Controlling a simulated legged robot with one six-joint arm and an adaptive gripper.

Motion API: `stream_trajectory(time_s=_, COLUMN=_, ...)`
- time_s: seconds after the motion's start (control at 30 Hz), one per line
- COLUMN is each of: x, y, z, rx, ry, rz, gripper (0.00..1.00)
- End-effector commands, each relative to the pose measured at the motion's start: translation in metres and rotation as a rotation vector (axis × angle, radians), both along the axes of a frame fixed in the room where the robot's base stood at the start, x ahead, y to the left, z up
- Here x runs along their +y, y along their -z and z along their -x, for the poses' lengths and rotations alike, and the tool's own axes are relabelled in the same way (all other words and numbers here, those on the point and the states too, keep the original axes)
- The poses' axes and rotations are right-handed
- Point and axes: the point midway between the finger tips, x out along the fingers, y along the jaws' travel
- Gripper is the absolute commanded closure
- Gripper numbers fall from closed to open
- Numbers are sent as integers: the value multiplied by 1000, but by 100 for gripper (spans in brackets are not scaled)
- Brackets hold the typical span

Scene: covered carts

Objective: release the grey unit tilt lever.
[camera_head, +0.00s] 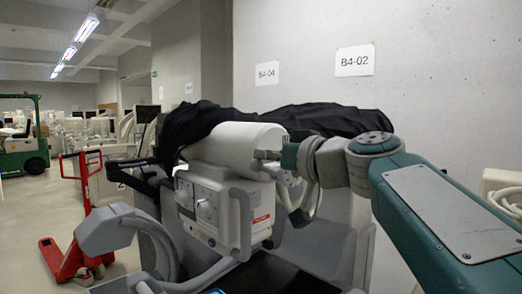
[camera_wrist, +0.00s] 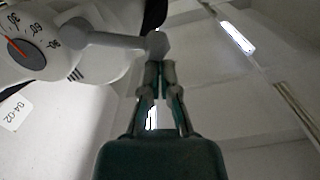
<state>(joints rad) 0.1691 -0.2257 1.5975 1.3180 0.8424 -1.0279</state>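The grey-white unit (camera_head: 215,195) stands in the middle of the head view, with a pale cylinder on top. In the wrist view its round angle dial (camera_wrist: 28,50) shows numbers and a red pointer at upper left. The grey tilt lever (camera_wrist: 112,40) runs right from the dial to a blunt end. My gripper (camera_wrist: 160,66) points at that end, its two fingertips close together with a narrow gap. The tips meet or overlap the lever end in the picture; I cannot tell whether they grip it. In the head view my gripper (camera_head: 268,155) is small beside the cylinder's right end.
A black cover (camera_head: 330,119) drapes over the top and behind the unit. A concrete wall (camera_head: 310,40) with number signs stands close behind. A red pallet jack (camera_head: 75,255) is at left, and a green forklift (camera_head: 22,140) further back. Open floor lies at left.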

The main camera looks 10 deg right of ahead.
Motion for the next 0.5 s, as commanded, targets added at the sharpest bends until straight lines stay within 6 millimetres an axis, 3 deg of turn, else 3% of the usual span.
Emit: stream_trajectory(time_s=0.5, x=3, y=4, z=2, rx=2, ry=-1, rz=-3, gripper=100)
